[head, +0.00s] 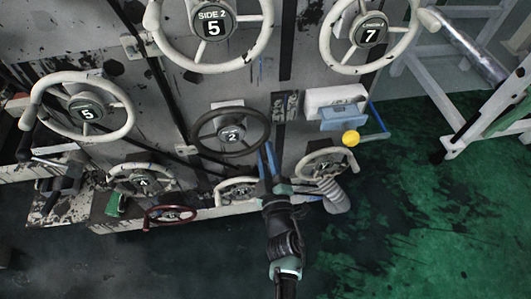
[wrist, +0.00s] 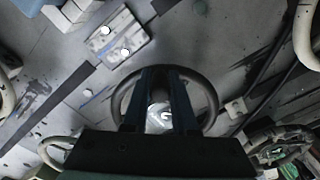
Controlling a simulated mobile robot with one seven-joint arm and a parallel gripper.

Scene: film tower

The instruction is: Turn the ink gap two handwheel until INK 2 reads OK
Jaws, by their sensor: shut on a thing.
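The dark handwheel marked 2 (head: 231,134) is on the grey machine panel, in the middle of the head view. Its black rim also shows in the wrist view (wrist: 212,100), around a pale, glare-washed hub. My gripper (head: 267,151) reaches up from below, and its fingertips are at the lower right of the rim. In the wrist view the two fingers (wrist: 163,76) cross the wheel with their tips at the rim. The gripper is shut on the rim. The fingers hide part of the wheel. I see no readable INK 2 display.
Pale handwheels surround it: two marked 5 (head: 213,27) (head: 87,114) and one marked 7 (head: 370,33). Lower wheels include a red-brown one (head: 170,215). A blue bracket with a yellow knob (head: 350,138) juts out at right. Green floor (head: 420,220) is open at lower right.

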